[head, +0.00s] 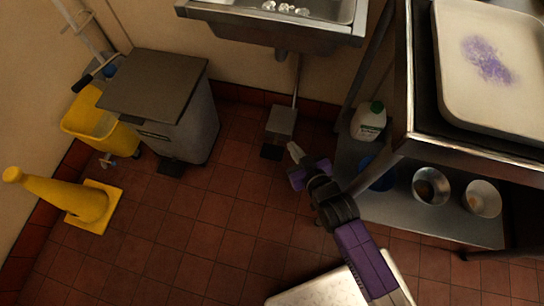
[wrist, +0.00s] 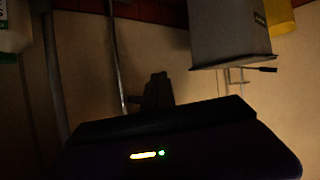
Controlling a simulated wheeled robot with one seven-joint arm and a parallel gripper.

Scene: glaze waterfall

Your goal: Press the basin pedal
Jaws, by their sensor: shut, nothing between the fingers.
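The basin (head: 280,24) is at the top of the head view, fixed to the wall. Below it a pipe runs down to a grey box (head: 281,120) near the floor, with a dark pedal plate (head: 271,152) at its front. My gripper (head: 292,148) is shut and empty, with its tip just right of the pedal in the picture; I cannot tell whether it touches. The dark fingers also show in the wrist view (wrist: 155,90), beside the metal pipe (wrist: 118,60). The pedal cannot be made out in the wrist view.
A grey bin (head: 175,105) with its own dark pedal (head: 171,168), a yellow bucket (head: 100,125) and a yellow cone (head: 75,198) stand left. On the right, a steel table's lower shelf (head: 430,225) holds a white bottle (head: 369,122) and bowls. The tiled floor between is clear.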

